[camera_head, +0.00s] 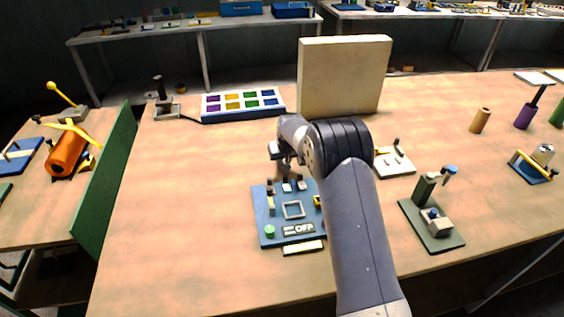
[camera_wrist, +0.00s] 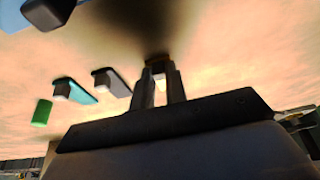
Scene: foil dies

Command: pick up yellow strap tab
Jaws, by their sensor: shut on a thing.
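My gripper (camera_head: 288,176) hangs over the back part of a blue fixture board (camera_head: 262,215) on the wooden table. In the wrist view the two fingers of my gripper (camera_wrist: 160,78) are close together, shut on a small pale yellowish piece (camera_wrist: 160,84), which I take to be the yellow strap tab. Most of it is hidden between the fingers. In the head view the arm and gripper cover the held piece. Another small yellow part (camera_head: 318,201) shows at the board's right side, partly behind my arm.
A compartment tray (camera_head: 243,116) and a tall tan block (camera_head: 341,75) stand behind. A white plate (camera_head: 396,163) and a dark green fixture (camera_head: 437,240) lie to the right. An orange roll (camera_head: 67,154) sits on the left bench behind a green panel (camera_head: 104,187). The left table area is clear.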

